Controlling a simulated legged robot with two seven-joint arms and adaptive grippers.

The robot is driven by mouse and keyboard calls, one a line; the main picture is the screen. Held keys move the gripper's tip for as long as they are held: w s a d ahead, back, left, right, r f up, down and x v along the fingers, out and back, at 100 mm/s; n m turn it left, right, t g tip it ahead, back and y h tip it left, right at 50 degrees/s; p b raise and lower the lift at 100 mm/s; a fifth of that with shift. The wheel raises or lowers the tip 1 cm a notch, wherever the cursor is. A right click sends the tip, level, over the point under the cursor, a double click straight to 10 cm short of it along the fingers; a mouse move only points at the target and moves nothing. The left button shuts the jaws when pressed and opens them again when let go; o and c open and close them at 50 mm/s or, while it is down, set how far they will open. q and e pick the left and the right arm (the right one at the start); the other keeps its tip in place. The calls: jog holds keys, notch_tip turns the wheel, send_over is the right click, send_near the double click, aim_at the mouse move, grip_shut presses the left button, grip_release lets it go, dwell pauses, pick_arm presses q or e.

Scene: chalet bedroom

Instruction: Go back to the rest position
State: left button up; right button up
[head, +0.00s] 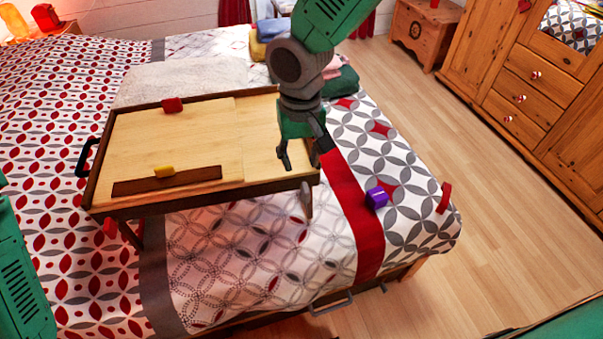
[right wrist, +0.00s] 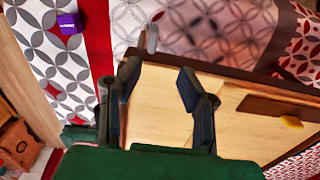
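My right gripper (head: 303,156) hangs over the right end of the wooden bed tray (head: 190,128). It is open, and its two fingers stand well apart with nothing between them in the right wrist view (right wrist: 157,76). The tray's pale top lies behind the fingers there. My left gripper is out of view; only a green part of my own body shows at the left edge of the head view.
A purple block (head: 377,198) and a red piece (head: 444,197) lie on the bed. Folded cloths (head: 272,29) lie behind. The floor (head: 450,120) at right is clear.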

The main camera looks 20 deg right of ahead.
jog(key=s+d+f+y, duration=0.1)
jog(key=s+d+f, duration=0.3)
jog(key=s+f, duration=0.35)
jog(key=s+d+f+y, duration=0.1)
jog(key=s+d+f, duration=0.2)
jog(key=s+f, duration=0.45)
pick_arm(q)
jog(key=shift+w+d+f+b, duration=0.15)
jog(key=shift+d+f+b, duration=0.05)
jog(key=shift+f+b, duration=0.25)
pick_arm(e)
jog(key=s+d+f+h, duration=0.1)
jog(key=s+d+f, duration=0.1)
jog(key=s+d, duration=0.2)
jog(key=s+d+f+n+h, duration=0.1)
jog(key=s+d+f, duration=0.2)
jog(key=s+d, duration=0.2)
jog(key=shift+s+f+t, duration=0.3)
jog(key=shift+s+f, duration=0.05)
jog(key=shift+s, duration=0.45)
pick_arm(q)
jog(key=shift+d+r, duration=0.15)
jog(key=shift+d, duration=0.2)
pick_arm(e)
jog(key=shift+w+d+f, duration=0.15)
jog(key=shift+d, duration=0.3)
